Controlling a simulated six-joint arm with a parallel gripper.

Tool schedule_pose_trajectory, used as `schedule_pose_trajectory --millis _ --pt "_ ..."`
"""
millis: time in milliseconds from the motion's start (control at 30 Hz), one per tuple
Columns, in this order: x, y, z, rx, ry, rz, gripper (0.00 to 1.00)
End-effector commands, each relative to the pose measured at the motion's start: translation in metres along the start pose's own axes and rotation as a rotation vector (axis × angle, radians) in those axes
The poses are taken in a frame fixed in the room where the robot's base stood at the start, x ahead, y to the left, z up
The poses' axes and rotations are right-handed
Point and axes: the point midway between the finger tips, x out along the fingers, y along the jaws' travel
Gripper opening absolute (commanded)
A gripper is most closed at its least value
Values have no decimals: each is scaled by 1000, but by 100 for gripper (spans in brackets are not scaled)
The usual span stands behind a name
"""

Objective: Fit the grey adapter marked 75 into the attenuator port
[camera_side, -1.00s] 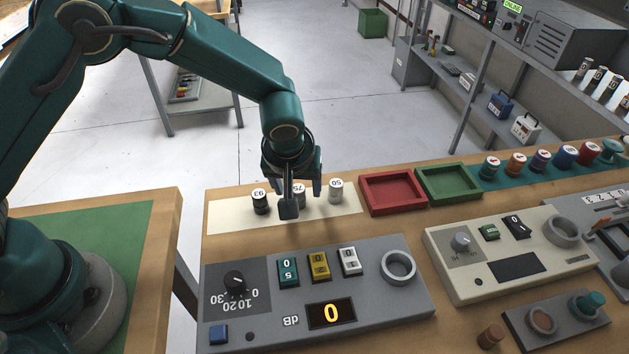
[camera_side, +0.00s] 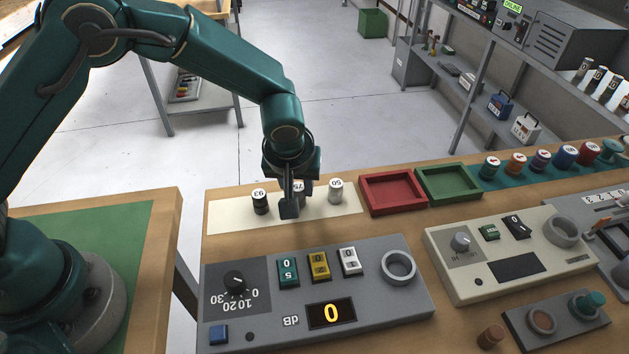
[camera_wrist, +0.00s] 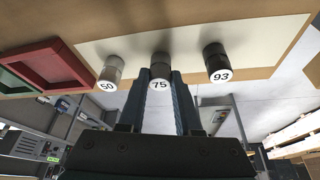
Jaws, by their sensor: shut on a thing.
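The grey adapter marked 75 (camera_wrist: 160,72) stands on the cream mat (camera_side: 228,214) between two others. My gripper (camera_side: 298,205) is down around it and shut on it; in the wrist view the fingers (camera_wrist: 161,80) lie along both its sides. In the side view a finger hides most of this adapter. The adapter marked 50 (camera_side: 335,191) stands to its right and the dark one marked 93 (camera_side: 260,202) to its left. The attenuator (camera_side: 385,318) is the grey box in front, with its ring-shaped port (camera_side: 398,266) at the top right, empty.
A red tray (camera_side: 373,207) and a green tray (camera_side: 449,197), both empty, sit right of the mat. A beige unit (camera_side: 475,282) stands right of the attenuator. Switches (camera_side: 318,265) and a knob (camera_side: 234,282) rise from the attenuator's top.

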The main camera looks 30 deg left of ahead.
Motion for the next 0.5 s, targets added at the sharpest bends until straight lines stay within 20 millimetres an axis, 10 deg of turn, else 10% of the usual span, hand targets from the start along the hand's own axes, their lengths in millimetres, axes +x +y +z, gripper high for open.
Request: schedule_pose_trajectory --millis 267,500 --pt "-38 -2 -18 -6 4 3 0" --pt "-59 -55 -44 -11 2 -2 0"
